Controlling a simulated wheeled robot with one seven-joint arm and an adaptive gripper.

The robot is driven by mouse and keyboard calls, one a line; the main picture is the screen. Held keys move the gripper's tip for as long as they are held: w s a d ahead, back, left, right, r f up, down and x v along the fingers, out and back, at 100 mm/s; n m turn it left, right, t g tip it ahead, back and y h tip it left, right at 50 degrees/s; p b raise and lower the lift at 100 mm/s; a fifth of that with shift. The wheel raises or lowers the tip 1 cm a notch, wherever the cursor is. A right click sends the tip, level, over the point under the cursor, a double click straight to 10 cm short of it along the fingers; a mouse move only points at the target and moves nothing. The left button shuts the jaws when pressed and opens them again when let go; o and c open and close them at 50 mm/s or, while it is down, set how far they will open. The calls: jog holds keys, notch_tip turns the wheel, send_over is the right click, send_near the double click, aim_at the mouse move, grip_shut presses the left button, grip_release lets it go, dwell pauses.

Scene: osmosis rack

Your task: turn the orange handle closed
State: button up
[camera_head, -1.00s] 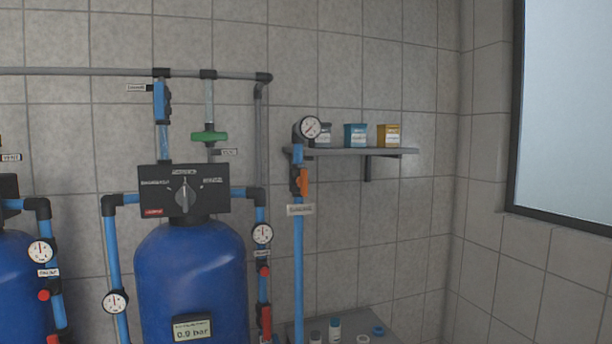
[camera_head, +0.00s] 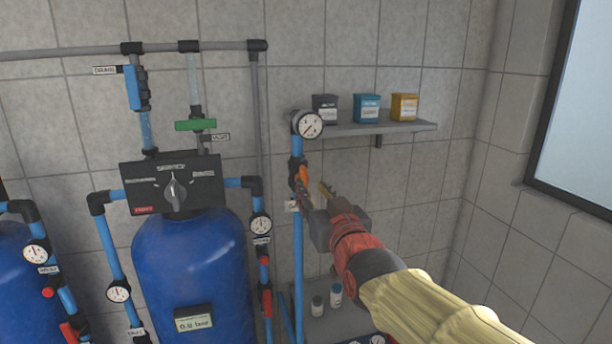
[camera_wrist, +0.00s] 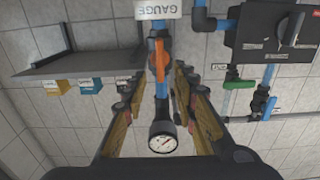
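The orange handle (camera_head: 303,174) sits on a valve in the vertical blue pipe (camera_head: 298,250), just below a round gauge (camera_head: 307,124). In the wrist view the orange handle (camera_wrist: 160,60) lies along the pipe, between my two fingers. My gripper (camera_head: 313,191) is at the handle's height, close to it on its right in the head view. In the wrist view my gripper (camera_wrist: 160,75) is open, one finger on each side of the handle, with gaps visible. I cannot tell whether the fingertips touch anything.
A grey shelf (camera_head: 415,126) with small boxes is right of the gauge, above my arm. A green handle (camera_head: 196,125), a blue tank (camera_head: 195,270) and a black control panel (camera_head: 135,176) stand left. A lower surface (camera_head: 328,325) holds small bottles.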

aim_at(305, 181)
jog(key=x, duration=0.6)
jog(key=shift+f+p, duration=0.1)
jog(key=shift+p, duration=0.25)
jog(key=shift+c, duration=0.8)
grip_shut()
